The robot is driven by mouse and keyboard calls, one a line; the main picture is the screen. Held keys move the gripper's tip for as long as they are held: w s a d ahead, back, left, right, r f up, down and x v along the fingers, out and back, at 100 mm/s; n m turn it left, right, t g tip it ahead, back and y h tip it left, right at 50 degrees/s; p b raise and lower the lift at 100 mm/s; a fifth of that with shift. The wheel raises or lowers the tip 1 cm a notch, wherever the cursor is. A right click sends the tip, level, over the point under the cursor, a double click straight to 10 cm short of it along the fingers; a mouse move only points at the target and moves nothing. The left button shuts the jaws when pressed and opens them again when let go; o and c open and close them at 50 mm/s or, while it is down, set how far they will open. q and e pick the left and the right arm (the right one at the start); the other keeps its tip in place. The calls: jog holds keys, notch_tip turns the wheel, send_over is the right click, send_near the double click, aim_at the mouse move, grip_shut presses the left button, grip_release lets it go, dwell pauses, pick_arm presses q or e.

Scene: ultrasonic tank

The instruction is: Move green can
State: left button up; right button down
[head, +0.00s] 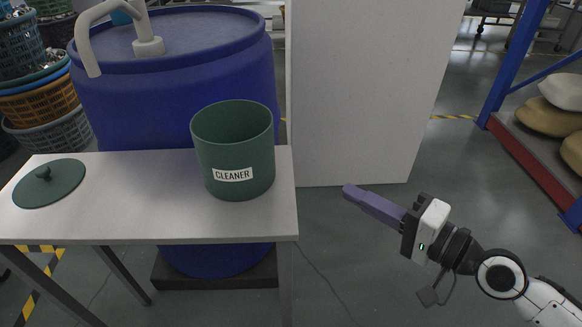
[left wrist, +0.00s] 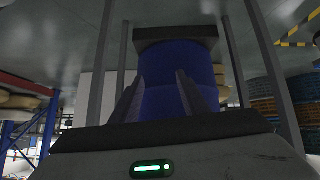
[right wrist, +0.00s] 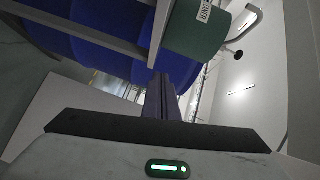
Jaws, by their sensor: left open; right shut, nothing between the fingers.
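The green can (head: 233,140), with a label reading CLEANER, stands upright and open-topped near the right end of the white table (head: 130,222). Its green lid (head: 49,184) with a knob lies on the table's left end. My right gripper (head: 347,190) is shut and empty, to the right of the table and apart from the can. In the right wrist view the can (right wrist: 192,38) shows beyond the fingers (right wrist: 168,90). My left gripper is outside the head view. In the left wrist view its two fingers (left wrist: 158,95) stand apart with nothing between them.
A large blue drum (head: 175,60) with a beige pipe (head: 148,45) stands behind the table. A pale panel (head: 365,90) stands right of it. Stacked baskets (head: 40,95) are at the left. A shelf with sacks (head: 561,91) is at the right.

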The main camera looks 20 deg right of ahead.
notch_tip(320, 180, up, 5)
jog(key=m+y, duration=0.1)
jog(key=m, duration=0.1)
jog(key=shift+t, duration=0.4)
jog(key=p+x, duration=0.2)
jog(key=x, duration=0.2)
jog(key=s+a+p+x, duration=0.1)
jog(key=p+x, duration=0.1)
jog(key=x, duration=0.2)
jog(key=a+p+x, duration=0.1)
jog(key=p+x, duration=0.1)
jog(key=x, duration=0.3)
jog(key=shift+s+a+f, duration=0.1)
jog(key=shift+a+f, duration=0.1)
jog(key=shift+a, duration=0.1)
pick_arm(q)
notch_tip(320, 180, up, 4)
jog(key=shift+r, duration=0.1)
pick_arm(e)
jog(key=shift+a, duration=0.15)
